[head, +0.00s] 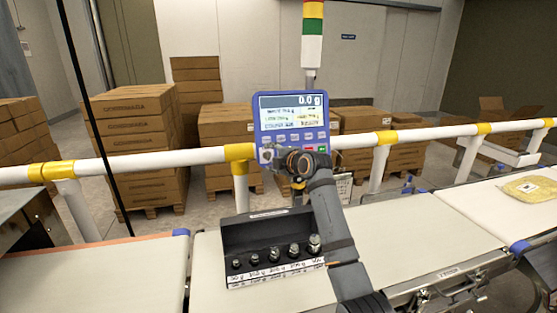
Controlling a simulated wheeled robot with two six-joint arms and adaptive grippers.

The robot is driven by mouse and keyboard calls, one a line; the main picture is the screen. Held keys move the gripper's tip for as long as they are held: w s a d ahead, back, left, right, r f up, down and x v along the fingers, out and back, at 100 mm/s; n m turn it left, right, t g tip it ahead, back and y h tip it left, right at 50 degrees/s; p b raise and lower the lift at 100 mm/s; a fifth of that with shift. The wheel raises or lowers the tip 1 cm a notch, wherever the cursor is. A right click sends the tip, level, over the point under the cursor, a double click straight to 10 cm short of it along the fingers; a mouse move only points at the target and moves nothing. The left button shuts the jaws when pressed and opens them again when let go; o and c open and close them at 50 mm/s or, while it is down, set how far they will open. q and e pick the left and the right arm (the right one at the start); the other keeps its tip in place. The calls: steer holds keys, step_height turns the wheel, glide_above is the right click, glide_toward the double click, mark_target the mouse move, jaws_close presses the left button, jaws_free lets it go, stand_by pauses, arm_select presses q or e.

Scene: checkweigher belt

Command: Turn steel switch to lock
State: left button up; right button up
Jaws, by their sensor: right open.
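I cannot make out the steel switch; the gripper and wrist cover the lower part of the terminal. Whether the gripper touches the terminal cannot be told. My left gripper is not in view.
A white guard rail (160,162) with yellow joints runs behind the belt. A black box (240,236) of several metal weights stands on the belt (400,235) beside my right arm. A yellow package (530,187) lies at the right. Stacked cartons (130,128) stand behind.

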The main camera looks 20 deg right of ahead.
steer(key=v, duration=1.1)
steer(key=shift+f, duration=0.2)
